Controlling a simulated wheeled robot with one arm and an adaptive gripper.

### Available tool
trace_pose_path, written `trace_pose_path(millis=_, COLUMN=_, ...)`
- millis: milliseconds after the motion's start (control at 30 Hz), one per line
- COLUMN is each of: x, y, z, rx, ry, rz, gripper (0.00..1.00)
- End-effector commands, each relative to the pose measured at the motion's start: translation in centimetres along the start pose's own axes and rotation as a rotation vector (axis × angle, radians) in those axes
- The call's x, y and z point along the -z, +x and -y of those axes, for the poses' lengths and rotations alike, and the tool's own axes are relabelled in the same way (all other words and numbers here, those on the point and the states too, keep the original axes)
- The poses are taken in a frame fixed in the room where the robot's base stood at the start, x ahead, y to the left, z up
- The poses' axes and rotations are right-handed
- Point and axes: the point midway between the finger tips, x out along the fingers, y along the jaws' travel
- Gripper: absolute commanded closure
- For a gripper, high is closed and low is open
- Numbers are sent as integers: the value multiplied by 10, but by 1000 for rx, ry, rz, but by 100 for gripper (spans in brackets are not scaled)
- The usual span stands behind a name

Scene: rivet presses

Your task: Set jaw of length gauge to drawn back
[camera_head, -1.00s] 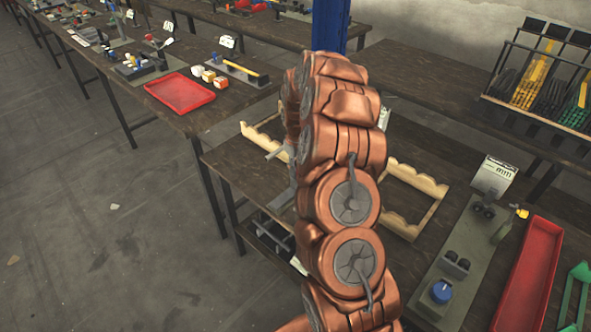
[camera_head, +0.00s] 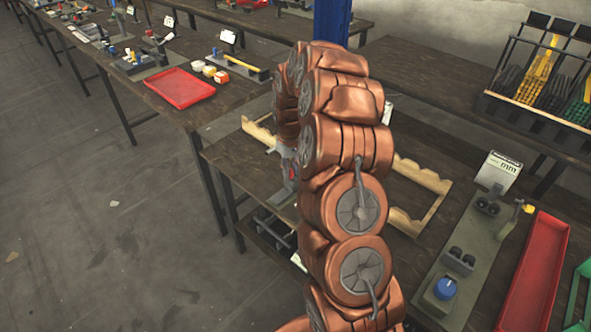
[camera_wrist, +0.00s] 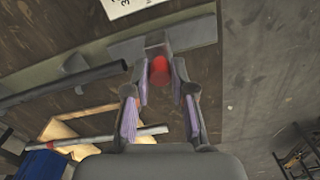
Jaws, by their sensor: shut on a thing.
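A red knob (camera_wrist: 160,70) sits between my gripper's fingertips in the wrist view, in front of a grey block (camera_wrist: 155,43) on a long grey base (camera_wrist: 200,35). I take these to be the jaw and body of the length gauge. My gripper (camera_wrist: 160,82) is shut on the red knob, with a padded finger on either side. In the head view my gripper (camera_head: 287,168) is low over the table's left edge, mostly hidden by my copper arm. The jaw's exact position along the gauge cannot be told.
A wooden rack (camera_head: 425,178) lies behind my arm. A station with a blue knob (camera_head: 445,288) and a long red tray (camera_head: 533,268) lie to the right. A dark bar (camera_wrist: 60,85) and pale rod (camera_wrist: 110,137) cross the wrist view's left. Open floor lies left of the table.

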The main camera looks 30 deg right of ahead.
Motion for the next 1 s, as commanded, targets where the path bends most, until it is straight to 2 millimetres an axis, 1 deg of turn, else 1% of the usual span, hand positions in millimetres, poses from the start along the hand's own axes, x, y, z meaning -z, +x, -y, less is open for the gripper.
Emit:
trace_pose_path(millis=33, x=-1, y=3, z=8, rx=0, ry=-3, rz=-4, gripper=100)
trace_pose_path(millis=100, x=-3, y=3, z=17, rx=0, ry=-3, rz=-4, gripper=100)
trace_pose_path(millis=233, x=-6, y=1, z=28, rx=-1, ry=-2, rz=-5, gripper=100)
trace_pose_path(millis=400, x=-8, y=-1, z=33, rx=0, ry=0, rz=-5, gripper=100)
trace_pose_path(millis=633, x=-8, y=-1, z=35, rx=3, ry=-1, rz=-3, gripper=100)
trace_pose_path(millis=667, x=-8, y=-1, z=35, rx=3, ry=-1, rz=-3, gripper=74)
trace_pose_path(millis=800, x=-8, y=-1, z=34, rx=3, ry=0, rz=-2, gripper=60)
trace_pose_path(millis=900, x=-8, y=-1, z=33, rx=2, ry=2, rz=-2, gripper=51)
trace_pose_path(millis=1000, x=-9, y=-1, z=32, rx=1, ry=3, rz=-2, gripper=51)
